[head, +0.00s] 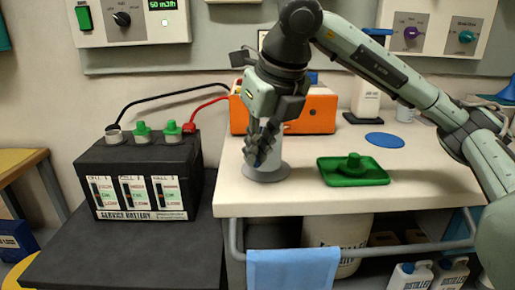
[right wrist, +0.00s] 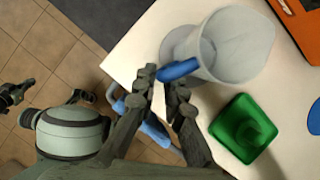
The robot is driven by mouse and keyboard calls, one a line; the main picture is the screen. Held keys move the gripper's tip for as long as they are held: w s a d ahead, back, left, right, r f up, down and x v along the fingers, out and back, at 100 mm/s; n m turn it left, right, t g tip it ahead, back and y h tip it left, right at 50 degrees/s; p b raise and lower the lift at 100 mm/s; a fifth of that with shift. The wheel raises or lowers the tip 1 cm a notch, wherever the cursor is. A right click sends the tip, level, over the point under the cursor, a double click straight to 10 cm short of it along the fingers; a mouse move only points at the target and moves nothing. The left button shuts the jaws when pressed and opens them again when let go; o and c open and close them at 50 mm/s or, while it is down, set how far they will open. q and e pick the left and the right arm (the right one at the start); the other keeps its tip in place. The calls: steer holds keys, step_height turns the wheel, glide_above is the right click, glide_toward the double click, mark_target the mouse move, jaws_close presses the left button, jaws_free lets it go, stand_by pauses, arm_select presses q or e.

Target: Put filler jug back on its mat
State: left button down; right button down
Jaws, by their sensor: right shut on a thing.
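The filler jug (right wrist: 235,50) is pale grey and translucent with a blue handle (right wrist: 179,70). In the head view the jug (head: 275,158) stands upright near the bench's front left, partly hidden behind my gripper. A grey round disc (head: 265,175) shows at its foot; I cannot tell whether it is a mat or the jug's base. My right gripper (head: 259,158) comes down from above and is shut on the blue handle, as the right wrist view also shows (right wrist: 162,78). A bare blue round mat (head: 382,140) lies further back on the right.
A green tray (head: 330,180) with a green cap (head: 354,163) lies right of the jug. An orange unit (head: 318,112) stands behind. The black service battery (head: 145,170) with cables is on the left. A blue cloth (head: 293,268) hangs on the front rail.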

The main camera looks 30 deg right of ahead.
steer(key=shift+f+b, duration=0.4)
steer(key=c, duration=1.5)
jaws_free()
steer(key=shift+c, duration=0.2)
steer(key=v, duration=1.2)
